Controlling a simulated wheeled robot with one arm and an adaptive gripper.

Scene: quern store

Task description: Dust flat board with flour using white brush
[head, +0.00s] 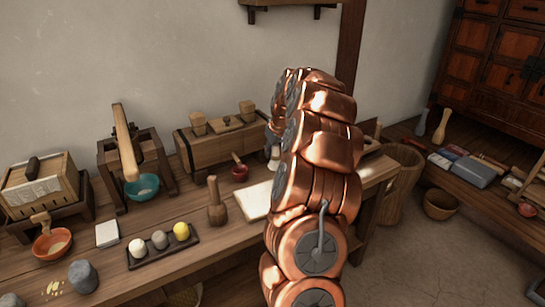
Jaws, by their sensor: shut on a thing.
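My gripper (272,134) is at the end of my copper arm, over the back part of the workbench, mostly hidden behind the arm. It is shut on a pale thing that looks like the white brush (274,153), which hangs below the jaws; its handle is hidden. A pale flat board (256,201) lies on the bench in front of and below it, its right part covered by my arm. I cannot tell whether the brush touches anything. An orange bowl (52,245) with pale contents, perhaps flour, and a wooden tool stands at the left.
A small red bowl (240,173) stands close left of the brush. A wooden mallet (216,206) stands left of the board. A dark tray (150,250) holds three round pieces. A long wooden chest (228,137) lines the back. A basket (397,185) stands right of the bench (215,245).

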